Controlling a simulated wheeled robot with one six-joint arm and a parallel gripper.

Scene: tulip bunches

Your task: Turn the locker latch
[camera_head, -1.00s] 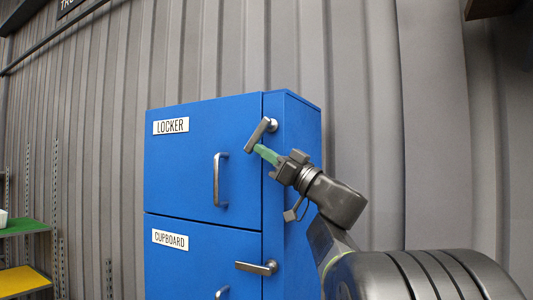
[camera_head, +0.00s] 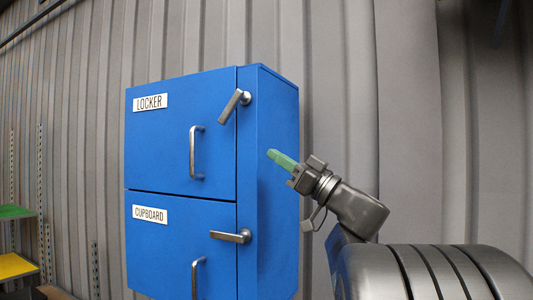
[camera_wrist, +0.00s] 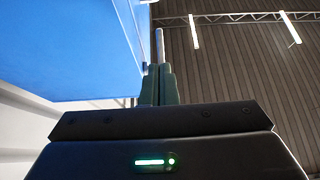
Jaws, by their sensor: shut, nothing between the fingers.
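The blue locker (camera_head: 170,135) is the upper door, with a LOCKER label and a vertical bar handle. Its metal latch (camera_head: 233,107) is tilted, its lever pointing down and left from the pivot at the door's right edge. My gripper (camera_head: 272,154), with green fingers, is shut and empty. It is to the right of and below the latch, apart from it, in front of the cabinet's side in the picture. In the wrist view the shut fingers (camera_wrist: 158,84) point up beside the blue cabinet (camera_wrist: 70,50); a thin metal bar shows just beyond their tips.
Below is the cupboard door (camera_head: 165,250) with its own latch (camera_head: 231,236), lying level, and a bar handle (camera_head: 196,280). Green (camera_head: 14,211) and yellow (camera_head: 15,266) shelves stand at the far left. A corrugated wall is behind.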

